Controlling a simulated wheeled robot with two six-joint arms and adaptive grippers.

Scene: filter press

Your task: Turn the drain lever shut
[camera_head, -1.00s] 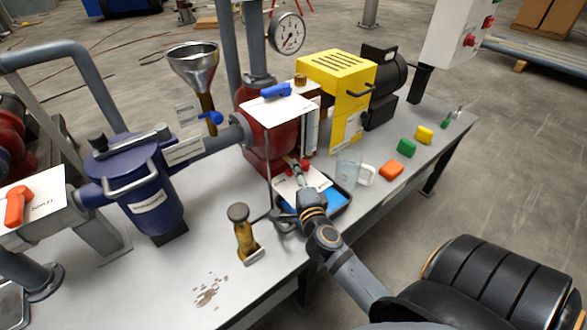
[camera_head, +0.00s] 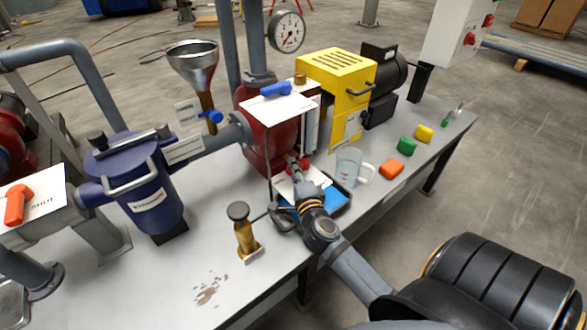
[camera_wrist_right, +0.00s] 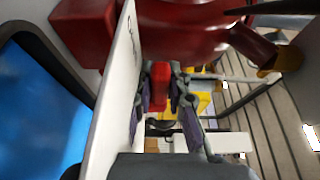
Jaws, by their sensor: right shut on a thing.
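The red drain lever (camera_wrist_right: 160,95) sits low on the front of the red pump body (camera_head: 275,140), above the tray. In the right wrist view it is between the two fingers of my right gripper (camera_wrist_right: 162,80), which is shut on it. In the head view my right gripper (camera_head: 298,170) reaches in from the front, and only a little red shows at its tip. The fingers and a white label card (camera_head: 312,181) hide most of the lever, so its exact angle is hard to tell. My left gripper is not in view.
A black tray (camera_head: 338,203) with a blue inside lies beneath the gripper. A clear jug (camera_head: 347,168) stands close to its right. A brass post with a dark knob (camera_head: 241,230) stands to the left. Orange, green and yellow blocks lie at the right.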

